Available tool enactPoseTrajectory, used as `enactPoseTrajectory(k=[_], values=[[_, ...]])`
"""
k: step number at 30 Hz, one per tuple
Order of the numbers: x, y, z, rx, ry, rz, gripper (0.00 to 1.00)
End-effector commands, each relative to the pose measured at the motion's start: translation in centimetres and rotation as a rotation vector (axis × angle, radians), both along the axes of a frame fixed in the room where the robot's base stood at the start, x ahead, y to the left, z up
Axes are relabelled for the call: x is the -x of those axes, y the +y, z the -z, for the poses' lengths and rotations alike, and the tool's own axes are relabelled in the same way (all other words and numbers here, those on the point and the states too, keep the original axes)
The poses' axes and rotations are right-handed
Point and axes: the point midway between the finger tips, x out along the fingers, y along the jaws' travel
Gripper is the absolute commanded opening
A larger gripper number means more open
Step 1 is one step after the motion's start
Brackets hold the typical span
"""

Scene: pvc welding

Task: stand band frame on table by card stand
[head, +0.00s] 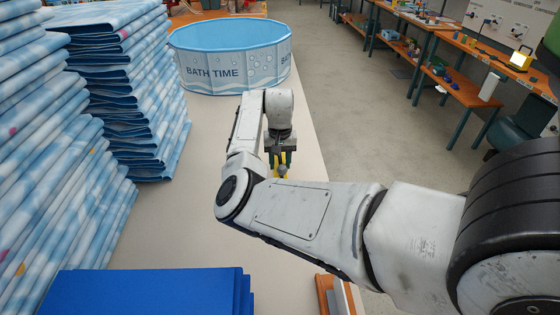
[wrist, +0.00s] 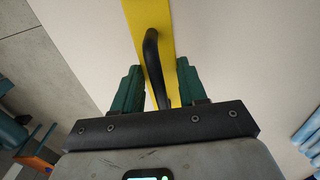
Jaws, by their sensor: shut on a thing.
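My gripper (wrist: 158,76) has its green fingers on either side of a black curved handle on a flat yellow piece, which I take to be the band frame (wrist: 134,22). The gripper is shut on it. In the head view my gripper (head: 281,160) is over the table's right part, with a little yellow (head: 283,172) showing below it; my arm hides most of it. I cannot tell whether the yellow piece touches the table. An orange-brown piece with a white part (head: 336,294) at the bottom edge may be the card stand; it is cut off.
The pale table (head: 180,222) has a round blue pool (head: 232,62) at its far end. Tall stacks of folded blue sheets (head: 120,75) fill the left. Blue flat pieces (head: 145,292) lie at the near edge. The table's middle is clear; its right edge drops to grey floor.

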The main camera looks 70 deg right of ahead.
Motion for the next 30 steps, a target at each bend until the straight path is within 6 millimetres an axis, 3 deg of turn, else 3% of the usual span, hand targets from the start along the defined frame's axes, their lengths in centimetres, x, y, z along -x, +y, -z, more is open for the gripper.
enactPoseTrajectory(k=[2, 3, 10, 20, 23, 30], values=[[0.0, 0.0, 0.2, 0.0, 0.0, 0.0, 0.0], [0.0, 0.0, 0.2, 0.0, 0.0, 0.0, 0.46], [0.0, 0.0, 0.2, 0.0, 0.0, 0.0, 0.67], [0.0, 0.0, -0.4, 0.001, 0.0, 0.001, 0.67], [0.0, -0.1, -1.6, 0.002, -0.001, 0.002, 0.67], [0.0, -0.1, -6.4, 0.002, -0.002, 0.002, 0.67]])
